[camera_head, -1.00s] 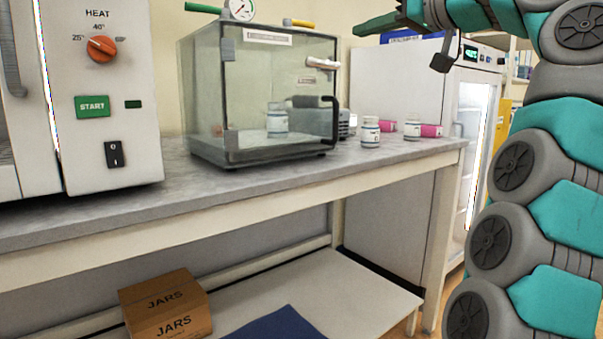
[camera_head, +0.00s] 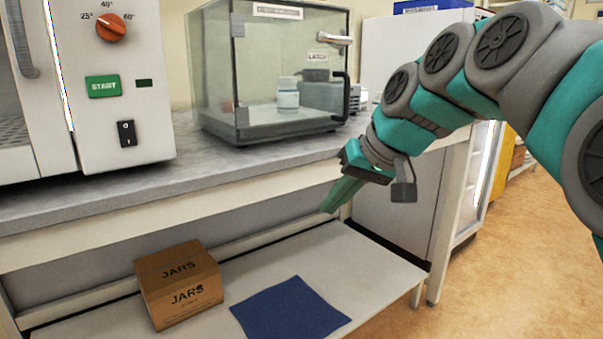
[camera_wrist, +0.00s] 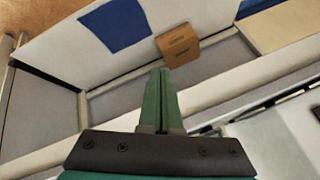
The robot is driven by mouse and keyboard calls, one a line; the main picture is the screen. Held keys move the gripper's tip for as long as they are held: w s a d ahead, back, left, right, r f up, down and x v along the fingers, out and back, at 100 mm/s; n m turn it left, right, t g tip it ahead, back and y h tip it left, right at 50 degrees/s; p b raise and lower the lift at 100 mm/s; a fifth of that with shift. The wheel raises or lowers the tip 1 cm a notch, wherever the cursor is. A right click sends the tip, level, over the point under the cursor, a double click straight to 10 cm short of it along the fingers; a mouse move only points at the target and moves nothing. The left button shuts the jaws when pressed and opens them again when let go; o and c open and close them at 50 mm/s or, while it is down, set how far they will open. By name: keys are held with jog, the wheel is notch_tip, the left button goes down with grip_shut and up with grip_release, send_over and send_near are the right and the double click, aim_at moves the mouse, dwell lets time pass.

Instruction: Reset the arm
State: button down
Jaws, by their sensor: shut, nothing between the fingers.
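My gripper (camera_head: 343,194) has green fingers and hangs in front of the bench edge, at the right of the middle in the head view. It points down and to the left, above the lower shelf. In the wrist view my gripper (camera_wrist: 159,75) shows its two fingers pressed together with nothing between them. My arm reaches in from the right edge of the head view, bent and extended forward.
The bench (camera_head: 225,171) carries a heater with a START button (camera_head: 103,86) and a clear chamber (camera_head: 215,70) with a white jar (camera_head: 288,96) visible through its glass. The lower shelf (camera_head: 355,258) holds a JARS box (camera_head: 180,285) and a blue mat (camera_head: 290,308). Floor is clear at right.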

jog(key=s+d+f+m+g+h, duration=0.1)
jog(key=s+d+f+g+h, duration=0.1)
jog(key=s+f, duration=1.1)
jog(key=s+d+f+m+g+h+p, duration=0.1)
jog(key=s+d+f+g+h, duration=0.2)
jog(key=s+d+f, duration=0.4)
jog(key=s+f+g, duration=0.1)
jog(key=s+f, duration=0.5)
jog(key=s, duration=0.3)
jog(key=shift+s+d+f+g, duration=0.15)
jog(key=shift+s+d+g, duration=0.1)
jog(key=shift+g, duration=0.05)
